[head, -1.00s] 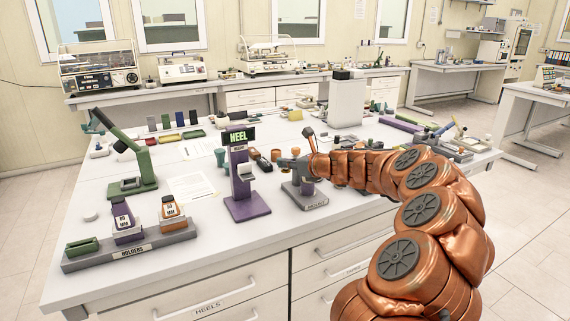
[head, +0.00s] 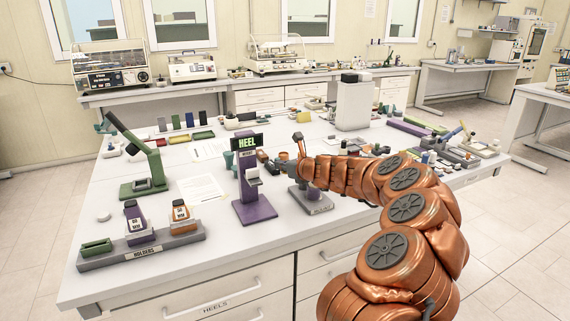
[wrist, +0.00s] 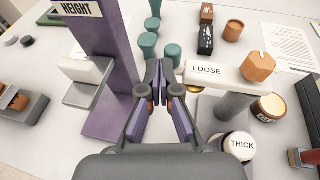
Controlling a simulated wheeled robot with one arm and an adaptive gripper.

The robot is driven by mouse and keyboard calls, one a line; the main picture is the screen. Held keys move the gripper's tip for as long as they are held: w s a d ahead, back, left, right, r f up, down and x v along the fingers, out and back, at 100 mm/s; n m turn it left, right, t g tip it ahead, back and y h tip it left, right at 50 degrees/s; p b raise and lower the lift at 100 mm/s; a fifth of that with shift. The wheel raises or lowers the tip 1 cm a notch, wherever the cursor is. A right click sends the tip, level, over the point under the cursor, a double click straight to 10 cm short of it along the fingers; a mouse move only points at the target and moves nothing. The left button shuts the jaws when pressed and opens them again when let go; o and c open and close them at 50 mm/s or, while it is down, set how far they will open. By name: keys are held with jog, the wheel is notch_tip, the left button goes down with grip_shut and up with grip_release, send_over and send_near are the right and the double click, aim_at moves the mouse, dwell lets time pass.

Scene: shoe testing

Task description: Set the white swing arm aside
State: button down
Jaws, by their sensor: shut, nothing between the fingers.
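The white swing arm (wrist: 228,80) is a flat bar marked LOOSE, with an orange knob (wrist: 258,66) on its right end. It sits over a grey post (wrist: 236,105) in the wrist view. My gripper (wrist: 158,72) is shut and empty, its fingertips just left of the bar's left end; I cannot tell whether they touch. In the head view my gripper (head: 290,167) is above the table, right of the purple HEEL stand (head: 254,211). The bar is mostly hidden there behind my arm, while a grey base (head: 315,203) shows below.
The purple stand (wrist: 109,118) with a white block (wrist: 87,72) is close on the left. Several teal pieces (wrist: 147,47) lie beyond the fingers. A white cup marked THICK (wrist: 236,146) is at lower right. A holder rack (head: 150,248) stands at the table's front left.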

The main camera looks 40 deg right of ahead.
jog(key=shift+w+a, duration=0.1)
jog(key=shift+w, duration=0.25)
jog(key=shift+s, duration=0.1)
dwell(0.4)
jog(key=s+a+r, duration=0.1)
jog(key=s+a, duration=0.1)
jog(key=s, duration=0.4)
jog(key=s+a+r+b, duration=0.1)
jog(key=s+a+r, duration=0.1)
jog(key=s, duration=0.4)
jog(key=shift+s+a, duration=0.15)
jog(key=shift+s, duration=0.15)
